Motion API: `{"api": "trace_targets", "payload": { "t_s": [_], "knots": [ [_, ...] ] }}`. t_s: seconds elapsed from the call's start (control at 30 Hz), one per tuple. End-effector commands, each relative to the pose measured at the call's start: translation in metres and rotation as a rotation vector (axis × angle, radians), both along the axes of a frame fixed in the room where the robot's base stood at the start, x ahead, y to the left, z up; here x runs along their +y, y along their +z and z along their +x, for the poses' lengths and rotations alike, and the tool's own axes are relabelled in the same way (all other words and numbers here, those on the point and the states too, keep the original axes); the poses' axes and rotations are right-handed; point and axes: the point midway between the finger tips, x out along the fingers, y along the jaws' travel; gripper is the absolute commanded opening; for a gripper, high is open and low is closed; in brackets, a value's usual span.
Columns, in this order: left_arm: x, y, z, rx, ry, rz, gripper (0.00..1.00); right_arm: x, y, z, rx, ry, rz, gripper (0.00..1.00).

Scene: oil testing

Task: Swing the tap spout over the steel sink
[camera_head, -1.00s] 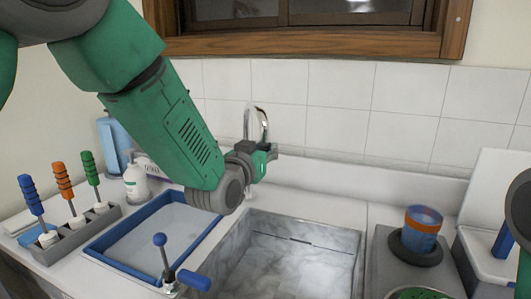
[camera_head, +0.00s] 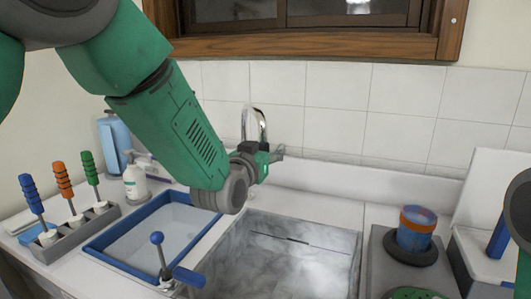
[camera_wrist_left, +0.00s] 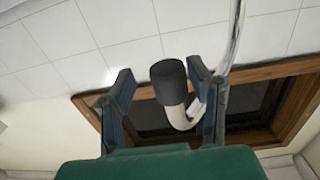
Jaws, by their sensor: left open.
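The chrome tap (camera_head: 254,120) arches up behind the steel sink (camera_head: 290,255), against the tiled wall. My left gripper (camera_head: 277,154) is at the tap, behind the sink's back edge, and hides the lower part of the tap. In the left wrist view the tap spout (camera_wrist_left: 178,110) with its dark tip (camera_wrist_left: 168,80) lies between the two spread fingers of my left gripper (camera_wrist_left: 160,92). The fingers are open, with a clear gap on the left of the spout and a smaller one on the right. My right gripper is out of view.
A blue-rimmed tray (camera_head: 125,268) lies left of the sink, with a blue-handled lever (camera_head: 188,276) at its front right. A rack of colored-handled tools (camera_head: 70,235) and a soap bottle (camera_head: 136,184) stand further left. An orange-and-blue cup (camera_head: 416,228) stands right of the sink.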

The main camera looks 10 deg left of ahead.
Motion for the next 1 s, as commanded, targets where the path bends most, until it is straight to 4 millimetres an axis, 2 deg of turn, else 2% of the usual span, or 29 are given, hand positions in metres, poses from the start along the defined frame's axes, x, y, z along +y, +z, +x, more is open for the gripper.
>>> {"api": "trace_targets", "payload": {
  "t_s": [0.17, 0.4, 0.6, 0.8, 1.0],
  "knots": [
    [0.004, 0.001, -0.017, 0.000, 0.001, -0.001, 0.46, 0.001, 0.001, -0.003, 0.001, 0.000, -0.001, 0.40],
    [0.011, 0.000, -0.068, 0.002, 0.000, 0.002, 0.46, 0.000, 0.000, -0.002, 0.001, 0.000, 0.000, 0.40],
    [0.016, 0.000, -0.102, 0.003, -0.001, 0.003, 0.46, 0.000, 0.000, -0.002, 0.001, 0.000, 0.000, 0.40],
    [0.018, -0.001, -0.116, 0.002, -0.001, 0.002, 0.46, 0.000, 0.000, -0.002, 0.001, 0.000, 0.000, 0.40],
    [0.018, -0.001, -0.117, 0.001, -0.001, 0.002, 0.46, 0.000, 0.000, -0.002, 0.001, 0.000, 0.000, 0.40]
  ]
}}
